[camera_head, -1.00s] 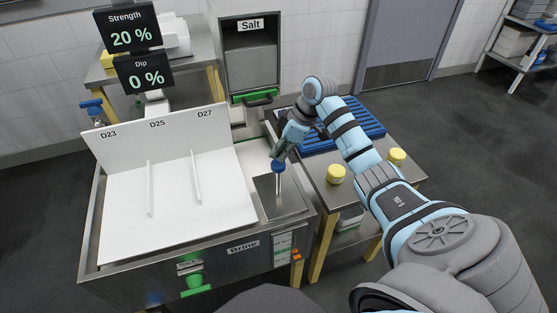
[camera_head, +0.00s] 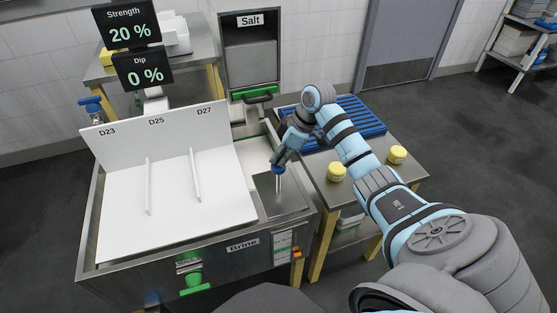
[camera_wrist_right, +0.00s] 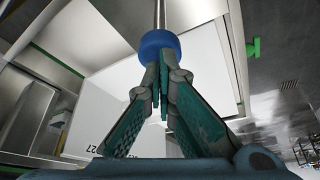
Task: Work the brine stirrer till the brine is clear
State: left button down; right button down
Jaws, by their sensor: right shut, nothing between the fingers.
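The brine stirrer has a blue knob (camera_head: 277,169) on a thin metal rod (camera_head: 279,184) that goes down to the steel lid area (camera_head: 291,205) at the right end of the brine tank (camera_head: 228,258). My right gripper (camera_head: 281,160) is at the knob. In the right wrist view its fingers (camera_wrist_right: 162,80) are shut with nothing between them, and their tips are against or just short of the blue knob (camera_wrist_right: 158,43). I cannot tell if they touch. The brine itself is hidden. A display (camera_head: 125,25) reads Strength 20 %; another (camera_head: 143,72) reads Dip 0 %. My left gripper is not in view.
A white divided board (camera_head: 180,210) marked D23, D25, D27 covers the tank's left. A Salt bin (camera_head: 250,65) stands behind.

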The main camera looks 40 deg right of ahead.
aim_at(278, 168)
jog(key=shift+f+b, duration=0.8)
jog(key=shift+f, duration=1.15)
notch_tip(278, 168, up, 6)
jog(key=p, duration=0.6)
jog(key=shift+f, duration=0.4)
jog(key=shift+f+b, duration=1.3)
jog(key=shift+f, duration=1.35)
